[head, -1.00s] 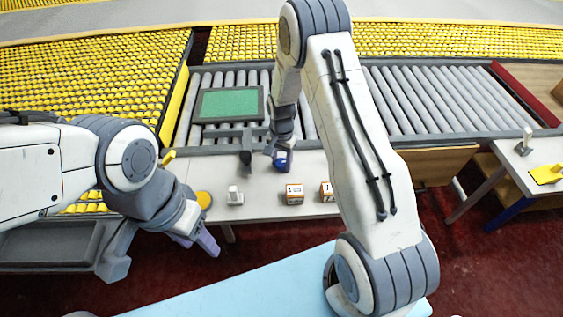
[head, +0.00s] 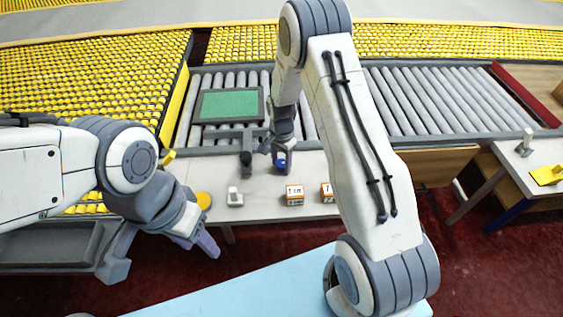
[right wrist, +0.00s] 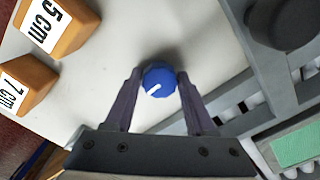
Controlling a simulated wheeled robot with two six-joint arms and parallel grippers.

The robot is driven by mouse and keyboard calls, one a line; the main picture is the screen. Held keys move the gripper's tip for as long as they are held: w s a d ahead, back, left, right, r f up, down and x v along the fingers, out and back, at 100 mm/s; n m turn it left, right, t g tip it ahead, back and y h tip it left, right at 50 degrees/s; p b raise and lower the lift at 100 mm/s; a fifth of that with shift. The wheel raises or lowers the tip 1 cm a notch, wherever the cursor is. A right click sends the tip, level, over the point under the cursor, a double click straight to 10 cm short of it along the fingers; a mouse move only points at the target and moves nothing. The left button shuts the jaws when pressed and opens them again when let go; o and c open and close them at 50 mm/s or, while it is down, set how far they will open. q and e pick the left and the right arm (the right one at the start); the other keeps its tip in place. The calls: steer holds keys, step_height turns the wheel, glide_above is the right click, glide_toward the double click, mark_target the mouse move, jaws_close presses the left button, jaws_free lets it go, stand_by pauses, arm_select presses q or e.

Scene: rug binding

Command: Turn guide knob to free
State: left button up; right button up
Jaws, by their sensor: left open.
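The guide knob is a blue round knob with a white pointer line (right wrist: 158,80). In the right wrist view its pointer runs toward the lower left. In the head view the knob (head: 281,165) is partly hidden under my right gripper (head: 282,158), at the conveyor's near edge. In the right wrist view the fingertips of my right gripper (right wrist: 159,75) lie on either side of the knob, close against it, and look shut on it. My left gripper (head: 205,242) is open and empty, in front of the table, well away from the knob.
A dark knob on a grey bracket (head: 246,163) stands left of the blue knob. Orange-and-white marked blocks (head: 294,194), a small white piece (head: 235,197) and a yellow disc (head: 203,200) sit on the white table. A green panel (head: 230,103) lies on the rollers.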

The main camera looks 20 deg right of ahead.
mark_target(281, 163)
steer(key=shift+o, duration=1.2)
step_height(281, 163, up, 11)
steer(key=b, duration=0.1)
steer(key=shift+f, duration=0.2)
